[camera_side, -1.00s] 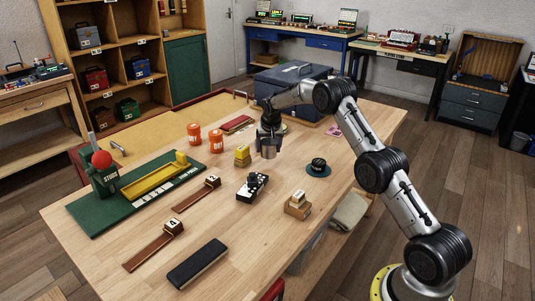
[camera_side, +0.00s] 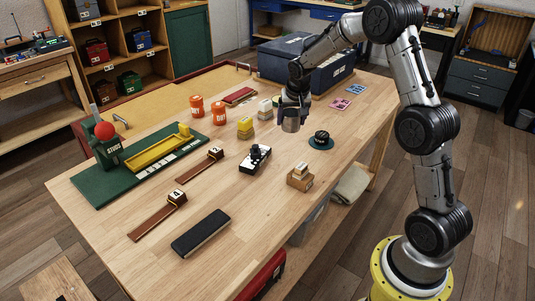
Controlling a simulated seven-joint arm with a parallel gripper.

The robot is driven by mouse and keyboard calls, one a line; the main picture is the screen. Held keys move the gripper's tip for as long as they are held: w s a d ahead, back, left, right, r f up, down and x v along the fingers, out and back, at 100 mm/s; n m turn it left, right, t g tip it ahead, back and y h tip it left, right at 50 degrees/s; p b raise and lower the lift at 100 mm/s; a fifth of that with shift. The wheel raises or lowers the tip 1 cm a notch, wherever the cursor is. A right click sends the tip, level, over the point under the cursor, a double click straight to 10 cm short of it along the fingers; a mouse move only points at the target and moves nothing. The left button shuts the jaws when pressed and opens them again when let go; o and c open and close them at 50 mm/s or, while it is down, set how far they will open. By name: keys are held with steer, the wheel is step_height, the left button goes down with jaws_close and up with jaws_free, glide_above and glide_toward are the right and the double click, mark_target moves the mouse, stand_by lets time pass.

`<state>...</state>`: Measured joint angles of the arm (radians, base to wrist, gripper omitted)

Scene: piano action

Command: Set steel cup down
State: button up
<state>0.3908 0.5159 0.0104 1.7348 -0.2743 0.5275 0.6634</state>
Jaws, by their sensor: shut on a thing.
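The steel cup (camera_side: 291,125) is a small grey metal cylinder, upright between the fingers of my gripper (camera_side: 291,112). My gripper points down and is shut on the cup. The cup is over the right-hand part of the wooden table (camera_side: 330,215), toward the back. I cannot tell for sure whether its base touches the tabletop. The gripper hides the cup's upper part.
A black round item on a teal disc (camera_side: 320,142) lies right of the cup. A dark blue case (camera_side: 306,63) stands behind. Bare wood lies between them.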

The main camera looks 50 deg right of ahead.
steer(key=s+a+r+n+t+y, duration=0.1)
steer(key=s+a+n, duration=0.2)
steer(key=s+a, duration=0.7)
steer(key=s+a+n+y, duration=0.1)
steer(key=s+a+n, duration=0.2)
steer(key=s+a, duration=0.65)
steer(key=w+a+f, duration=0.1)
steer(key=w+f, duration=0.2)
steer(key=w, duration=0.2)
steer(key=w+a+f, duration=0.1)
steer(key=w+f, duration=0.2)
steer(key=w, duration=0.3)
steer(key=w+a+f, duration=0.1)
steer(key=w+f, duration=0.2)
steer(key=w, duration=0.2)
steer(key=shift+w+a+f, duration=0.1)
steer(key=shift+w+a, duration=0.1)
steer(key=shift+a, duration=0.15)
steer(key=shift+w+f, duration=0.1)
steer(key=shift+f, duration=1.5)
steer(key=shift+f, duration=0.15)
steer(key=o, duration=1.3)
steer(key=shift+c, duration=0.2)
